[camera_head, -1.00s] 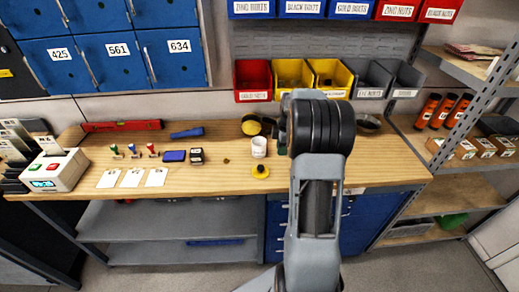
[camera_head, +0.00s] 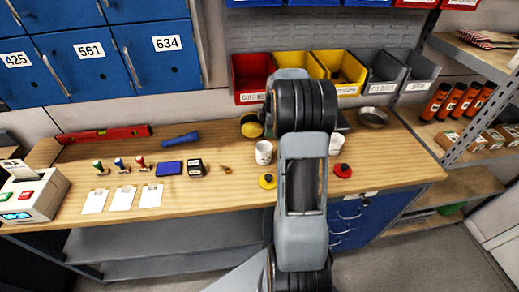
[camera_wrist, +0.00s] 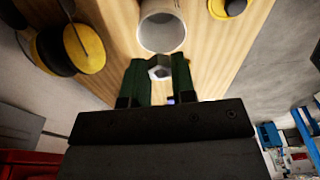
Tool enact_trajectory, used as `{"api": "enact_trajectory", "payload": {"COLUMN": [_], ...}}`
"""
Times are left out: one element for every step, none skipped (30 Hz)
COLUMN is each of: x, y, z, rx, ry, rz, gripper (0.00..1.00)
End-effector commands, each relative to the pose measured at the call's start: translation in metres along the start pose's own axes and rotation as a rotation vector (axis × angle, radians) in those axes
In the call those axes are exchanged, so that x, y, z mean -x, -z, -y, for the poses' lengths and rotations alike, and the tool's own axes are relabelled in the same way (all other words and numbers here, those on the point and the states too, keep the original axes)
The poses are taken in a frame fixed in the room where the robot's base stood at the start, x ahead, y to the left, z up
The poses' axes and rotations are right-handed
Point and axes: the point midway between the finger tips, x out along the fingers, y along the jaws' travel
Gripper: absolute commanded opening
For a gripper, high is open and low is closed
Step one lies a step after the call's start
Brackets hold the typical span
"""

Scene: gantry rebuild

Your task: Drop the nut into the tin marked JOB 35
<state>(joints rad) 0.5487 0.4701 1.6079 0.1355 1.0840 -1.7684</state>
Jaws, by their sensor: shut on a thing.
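My gripper (camera_wrist: 158,80) shows in the wrist view, its two green fingers shut on a small silver hexagonal nut (camera_wrist: 160,72). In the head view my arm hides the gripper and the nut. A white tin (camera_head: 263,152) stands upright on the bench just left of my arm, and a second white tin (camera_head: 336,143) stands just right of it. One white, open tin (camera_wrist: 163,30) shows beyond the fingertips in the wrist view; I cannot tell which of the two it is. The nut appears apart from it. No JOB marking is readable on either tin.
A yellow disc (camera_head: 267,181) and a red disc (camera_head: 343,170) lie in front of the tins. Yellow-and-black ear defenders (camera_wrist: 84,48) lie nearby. A metal bowl (camera_head: 373,117) stands back right. Stamps, cards and a blue pad (camera_head: 169,168) occupy the left bench (camera_head: 220,200).

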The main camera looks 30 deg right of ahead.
Motion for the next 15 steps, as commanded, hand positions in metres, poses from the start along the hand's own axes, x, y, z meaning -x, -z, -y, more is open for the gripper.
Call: {"api": "enact_trajectory", "payload": {"x": [-0.002, -0.004, -0.006, -0.007, -0.009, -0.013, -0.015, -0.018, -0.021, -0.025, -0.028, -0.032, -0.036, -0.039, -0.043], "y": [-0.001, -0.002, -0.003, -0.005, -0.006, -0.009, -0.011, -0.012, -0.014, -0.015, -0.015, -0.016, -0.016, -0.016, -0.016], "z": [0.0, 0.0, 0.0, 0.0, 0.0, 0.0, 0.0, 0.0, 0.0, 0.0, 0.0, 0.001, 0.001, 0.001, 0.001], "rx": [0.0, -0.002, -0.004, -0.007, -0.009, -0.013, -0.016, -0.018, -0.02, -0.021, -0.021, -0.022, -0.021, -0.021, -0.02], "ry": [0.0, 0.0, 0.0, 0.0, -0.001, -0.001, -0.001, -0.002, -0.002, -0.003, -0.003, -0.002, -0.002, -0.002, -0.001], "rz": [0.0, 0.0, 0.0, 0.0, 0.0, 0.0, 0.0, 0.0, 0.0, 0.0, 0.0, 0.0, 0.0, 0.0, 0.0], "gripper": [0.02, 0.02, 0.02, 0.02, 0.02, 0.02, 0.02, 0.02, 0.02, 0.02, 0.02, 0.02, 0.02, 0.02, 0.02]}}
